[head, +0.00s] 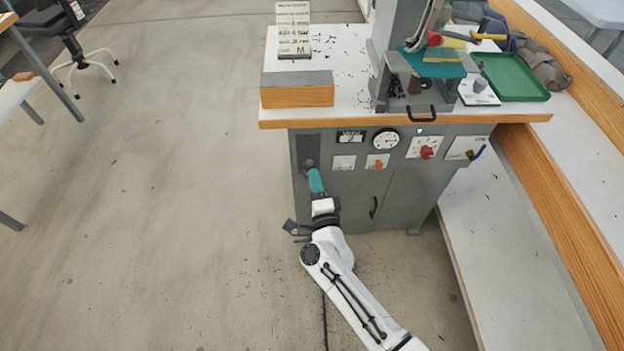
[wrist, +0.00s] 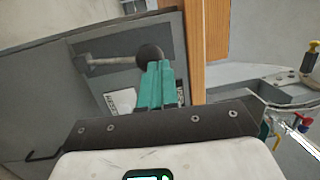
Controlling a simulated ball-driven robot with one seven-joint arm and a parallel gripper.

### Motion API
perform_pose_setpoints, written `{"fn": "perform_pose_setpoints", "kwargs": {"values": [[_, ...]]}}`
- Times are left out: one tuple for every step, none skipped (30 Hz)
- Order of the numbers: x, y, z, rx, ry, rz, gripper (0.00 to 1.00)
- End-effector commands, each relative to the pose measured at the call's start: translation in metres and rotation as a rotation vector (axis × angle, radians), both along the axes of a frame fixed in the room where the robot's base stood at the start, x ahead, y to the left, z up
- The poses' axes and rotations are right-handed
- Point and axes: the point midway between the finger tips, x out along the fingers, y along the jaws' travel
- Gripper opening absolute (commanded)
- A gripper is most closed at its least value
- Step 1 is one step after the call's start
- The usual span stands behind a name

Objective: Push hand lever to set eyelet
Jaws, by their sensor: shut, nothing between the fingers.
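The hand lever shows in the wrist view as a pale rod (wrist: 105,61) ending in a dark round knob (wrist: 150,55). In the head view its knob (head: 309,163) sits at a dark slot in the upper left of the grey cabinet front. My gripper (head: 313,174) has teal fingers, shut and empty. In the wrist view its fingertips (wrist: 158,67) overlap the knob's lower edge; I cannot tell whether they touch it. The press (head: 382,45) stands on the bench above, with teal material (head: 432,66) at its work area. No eyelet can be made out.
The cabinet front carries a round gauge (head: 386,140), a red knob (head: 426,152) and a door handle (head: 374,207). A wood-edged block (head: 297,95) and a green tray (head: 515,76) are on the bench top.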

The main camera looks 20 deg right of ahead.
Motion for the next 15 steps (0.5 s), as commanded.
{"fn": "perform_pose_setpoints", "kwargs": {"values": [[-0.001,-0.002,-0.001,0.0,0.0,-0.002,0.0],[-0.004,-0.001,-0.001,0.0,0.001,-0.001,0.0],[-0.01,0.0,-0.002,0.0,0.001,-0.001,0.0],[-0.013,0.001,-0.002,0.0,0.002,0.0,0.0],[-0.017,0.002,-0.003,0.0,0.001,0.0,0.0],[-0.022,0.003,-0.003,0.0,0.002,0.0,0.0],[-0.025,0.004,-0.004,0.0,0.002,0.0,0.0],[-0.029,0.005,-0.004,0.0,0.002,0.0,0.0],[-0.034,0.006,-0.005,-0.001,0.002,0.001,0.0],[-0.039,0.007,-0.005,0.0,0.003,0.001,0.0],[-0.043,0.009,-0.006,0.0,0.002,0.001,0.0],[-0.049,0.01,-0.006,0.0,0.003,0.001,0.0],[-0.054,0.011,-0.007,0.0,0.002,0.0,0.0],[-0.059,0.012,-0.007,0.0,0.002,0.0,0.0],[-0.065,0.013,-0.008,0.0,0.002,0.0,0.0]]}}
